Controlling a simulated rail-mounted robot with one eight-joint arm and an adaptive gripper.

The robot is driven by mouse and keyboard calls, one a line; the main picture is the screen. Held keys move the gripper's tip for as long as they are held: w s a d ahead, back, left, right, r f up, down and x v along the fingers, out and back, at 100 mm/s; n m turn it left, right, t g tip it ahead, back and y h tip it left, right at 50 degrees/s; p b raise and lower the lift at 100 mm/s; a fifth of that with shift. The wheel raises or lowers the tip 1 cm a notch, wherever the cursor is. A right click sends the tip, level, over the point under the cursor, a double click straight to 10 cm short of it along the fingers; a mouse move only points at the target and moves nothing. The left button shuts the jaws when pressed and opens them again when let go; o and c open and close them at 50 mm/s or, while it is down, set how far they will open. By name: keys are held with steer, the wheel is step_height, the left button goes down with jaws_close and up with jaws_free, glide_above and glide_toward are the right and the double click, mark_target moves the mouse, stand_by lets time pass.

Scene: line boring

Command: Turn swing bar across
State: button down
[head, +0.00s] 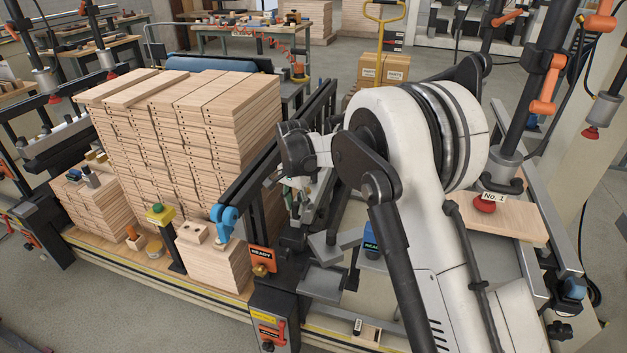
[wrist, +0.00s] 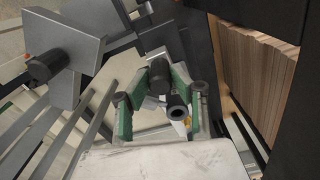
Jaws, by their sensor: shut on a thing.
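My gripper (wrist: 160,84) has green and black fingers and is shut around a dark round grip (wrist: 160,76), which looks like the handle of the swing bar. The fingers hide most of it, so I cannot tell how the bar is angled. A black tube end with a white part (wrist: 178,113) shows between the fingers, nearer the camera.
Tall stacked wooden planks (head: 185,120) stand left; their ends also show in the wrist view (wrist: 255,75). A blue clamp (head: 228,217) and an orange READY sign (head: 262,259) are near the frame. A grey square plate (wrist: 68,55) and rails lie left of my gripper.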

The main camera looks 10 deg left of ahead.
steer(key=shift+w+d+n+b, duration=0.1)
steer(key=shift+d+n+b, duration=0.25)
steer(key=shift+d+n, duration=0.9)
steer(key=shift+d+m, duration=0.3)
steer(key=shift+m, duration=0.05)
steer(key=shift+w+d+n+b, duration=0.25)
steer(key=shift+d+n, duration=0.35)
steer(key=shift+d, duration=0.35)
steer(key=shift+w+d+n+b, duration=0.2)
steer(key=shift+d+n, duration=0.4)
steer(key=shift+d, duration=0.3)
steer(key=shift+w+d+n+b, duration=0.1)
steer(key=shift+w+d+n, duration=0.2)
steer(key=shift+d, duration=0.3)
steer(key=shift+w+d+n+b, duration=0.1)
steer(key=shift+w+d+n, duration=0.15)
steer(key=shift+d+n, duration=0.25)
steer(key=shift+w+d+n+b, duration=0.1)
steer(key=shift+w+d+n, duration=0.2)
steer(key=shift+d, duration=0.35)
